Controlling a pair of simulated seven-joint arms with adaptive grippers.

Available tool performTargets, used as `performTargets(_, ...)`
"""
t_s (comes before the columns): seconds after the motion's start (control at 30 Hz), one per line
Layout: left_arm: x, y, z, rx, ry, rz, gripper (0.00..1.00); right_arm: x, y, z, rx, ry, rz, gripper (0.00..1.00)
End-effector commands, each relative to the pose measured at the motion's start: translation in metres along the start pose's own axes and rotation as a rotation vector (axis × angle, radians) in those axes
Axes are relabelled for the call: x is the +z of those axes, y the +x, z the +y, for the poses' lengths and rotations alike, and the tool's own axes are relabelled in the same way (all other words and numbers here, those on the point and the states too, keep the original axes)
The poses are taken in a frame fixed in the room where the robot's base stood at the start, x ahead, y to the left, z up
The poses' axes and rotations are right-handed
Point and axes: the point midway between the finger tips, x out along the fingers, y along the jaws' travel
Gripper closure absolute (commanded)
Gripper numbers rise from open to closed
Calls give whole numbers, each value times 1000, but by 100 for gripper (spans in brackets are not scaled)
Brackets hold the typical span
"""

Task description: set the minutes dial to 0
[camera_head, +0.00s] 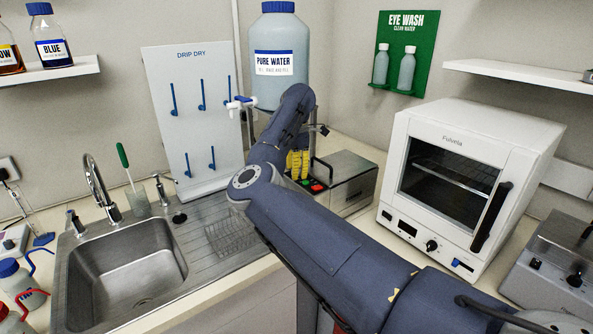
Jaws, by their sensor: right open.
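A white oven (472,180) with a dark glass door stands on the bench at the right. A round black dial (431,245) sits low on its front, beside a small dark display. A second grey device at the lower right edge also carries a black dial (574,280). Dial markings are too small to read, so I cannot tell which is the minutes dial or its setting. My right arm reaches across the middle. My right gripper (319,131), mostly hidden behind its own wrist, is open, near the metal box and away from both dials. My left gripper is out of view.
A metal box (349,184) with red and green buttons and yellow items stands behind my right arm. A pure water tank (279,35), a drip-dry board (190,120) and a sink (122,275) are at the centre and left. A shelf (525,75) hangs above the oven.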

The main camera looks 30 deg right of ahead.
Motion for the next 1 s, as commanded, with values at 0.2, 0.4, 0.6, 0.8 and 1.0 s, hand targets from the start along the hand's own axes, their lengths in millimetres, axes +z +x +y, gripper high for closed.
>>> performTargets(0.2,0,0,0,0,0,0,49,0,0,0,0,0,0,62)
performTargets(0.4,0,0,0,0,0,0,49,0,0,0,0,0,0,85)
performTargets(0.6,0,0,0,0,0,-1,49,0,0,0,0,0,-1,100)
performTargets(0.8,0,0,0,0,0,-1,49,0,0,0,0,-11,0,100)
performTargets(1.0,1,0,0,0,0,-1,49,0,0,0,0,-88,4,100)
